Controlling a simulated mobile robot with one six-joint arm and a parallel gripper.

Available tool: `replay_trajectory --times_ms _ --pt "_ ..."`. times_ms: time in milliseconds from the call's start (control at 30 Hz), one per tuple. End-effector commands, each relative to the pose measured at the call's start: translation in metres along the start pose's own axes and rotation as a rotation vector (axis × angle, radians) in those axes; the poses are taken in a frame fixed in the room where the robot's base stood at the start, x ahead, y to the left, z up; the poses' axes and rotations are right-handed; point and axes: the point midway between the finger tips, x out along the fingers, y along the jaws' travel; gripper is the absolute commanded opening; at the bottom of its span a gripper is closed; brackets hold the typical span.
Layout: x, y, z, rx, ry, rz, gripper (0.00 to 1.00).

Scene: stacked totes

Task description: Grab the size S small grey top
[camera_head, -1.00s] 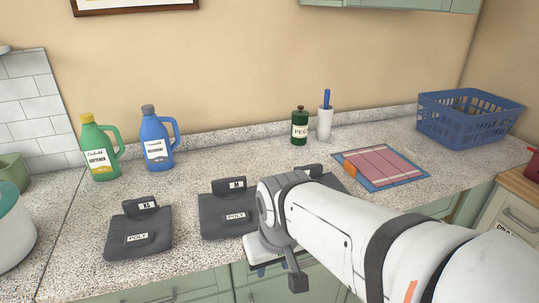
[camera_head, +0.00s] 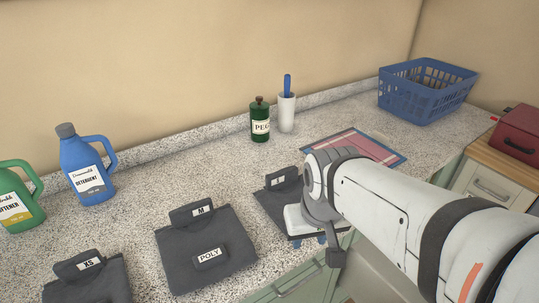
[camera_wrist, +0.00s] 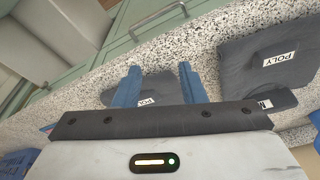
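Three folded dark grey tops with POLY labels lie on the speckled counter. In the head view, the XS top (camera_head: 88,284) is at the lower left and the M top (camera_head: 205,250) is in the middle. A third top (camera_head: 272,204) is partly hidden behind my arm, and its size tag is too small to read. My gripper (camera_wrist: 158,72) is open in the wrist view, with its two blue fingers apart. The third top (camera_wrist: 152,86) shows between and beyond the fingers, not gripped. The M top (camera_wrist: 268,58) lies to its right there.
A green bottle (camera_head: 260,122), white cup (camera_head: 286,113) and pink-and-blue folded item (camera_head: 360,146) stand or lie behind my gripper. Blue detergent (camera_head: 86,165) and green softener (camera_head: 18,200) are left. A blue basket (camera_head: 425,98) is at the back right. The counter's front edge is close.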

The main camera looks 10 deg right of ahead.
Motion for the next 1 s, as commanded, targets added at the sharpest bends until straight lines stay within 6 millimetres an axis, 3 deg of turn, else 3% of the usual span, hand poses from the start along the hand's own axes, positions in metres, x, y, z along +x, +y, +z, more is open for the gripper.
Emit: replay_trajectory --times_ms 100,167,433,700,833,1000 --pt "-0.006 0.0 -0.014 0.05 -0.011 0.0 0.37" --pt "-0.01 0.012 -0.029 0.1 -0.022 -0.001 0.37" --pt "-0.017 0.012 -0.133 0.531 -0.101 0.026 0.37" --pt "0.011 0.009 -0.228 0.968 -0.166 0.086 0.37" --pt "0.027 0.009 -0.256 1.115 -0.183 0.113 0.37" --pt "0.04 0.009 -0.272 1.215 -0.192 0.133 0.37"
